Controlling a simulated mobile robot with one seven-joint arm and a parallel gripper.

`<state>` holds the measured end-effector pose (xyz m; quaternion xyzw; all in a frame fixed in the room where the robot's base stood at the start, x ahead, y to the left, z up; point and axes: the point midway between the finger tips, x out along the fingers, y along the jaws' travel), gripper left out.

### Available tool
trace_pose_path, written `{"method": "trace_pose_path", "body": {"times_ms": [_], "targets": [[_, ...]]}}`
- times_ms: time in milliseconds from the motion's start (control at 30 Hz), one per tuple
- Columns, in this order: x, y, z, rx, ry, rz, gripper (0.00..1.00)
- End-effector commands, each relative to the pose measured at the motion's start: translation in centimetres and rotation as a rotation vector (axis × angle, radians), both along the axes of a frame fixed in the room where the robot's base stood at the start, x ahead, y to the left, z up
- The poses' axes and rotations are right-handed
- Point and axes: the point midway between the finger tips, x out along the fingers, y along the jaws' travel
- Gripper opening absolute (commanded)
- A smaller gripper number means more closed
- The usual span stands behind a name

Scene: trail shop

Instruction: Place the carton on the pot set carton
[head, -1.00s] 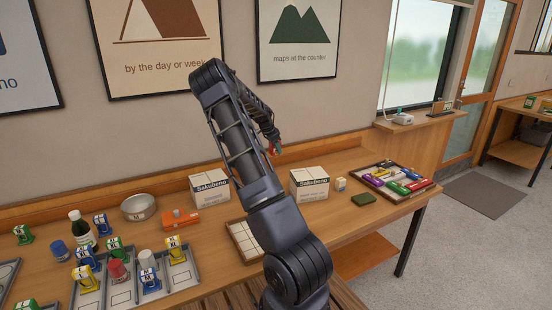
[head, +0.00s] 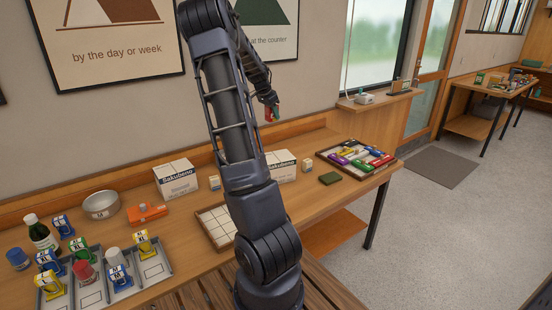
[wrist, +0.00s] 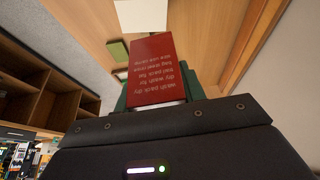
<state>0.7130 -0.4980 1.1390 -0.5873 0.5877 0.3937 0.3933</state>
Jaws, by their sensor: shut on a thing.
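Two white cartons labelled "Sakubeno" stand on the counter: a left one (head: 176,178) and a right one (head: 285,167), partly hidden behind my arm. The smaller print is too small to tell which is the pot set carton. The held carton is apart from both.
A small box (head: 308,165), a dark green item (head: 330,179) and a tray of colourful packs (head: 340,153) lie right of the right carton. A pale sectioned tray (head: 205,226), orange box (head: 147,212), metal bowl (head: 101,206) and several boxes and bottles occupy the left.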

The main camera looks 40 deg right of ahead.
Motion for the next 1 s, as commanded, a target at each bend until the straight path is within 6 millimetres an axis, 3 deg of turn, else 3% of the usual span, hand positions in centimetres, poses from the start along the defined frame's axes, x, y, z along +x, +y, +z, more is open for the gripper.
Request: {"method": "trace_pose_path", "body": {"times_ms": [200, 333, 800, 1000], "targets": [[-2.1, -0.8, 1.1, -0.001, -0.001, 0.000, 0.14], [-2.3, -0.9, 0.1, -0.001, 0.002, 0.000, 0.14], [-2.4, -0.9, -10.0, -0.001, 0.002, -0.002, 0.14], [-2.4, -0.9, -13.3, -0.002, 0.001, 0.000, 0.14]]}}
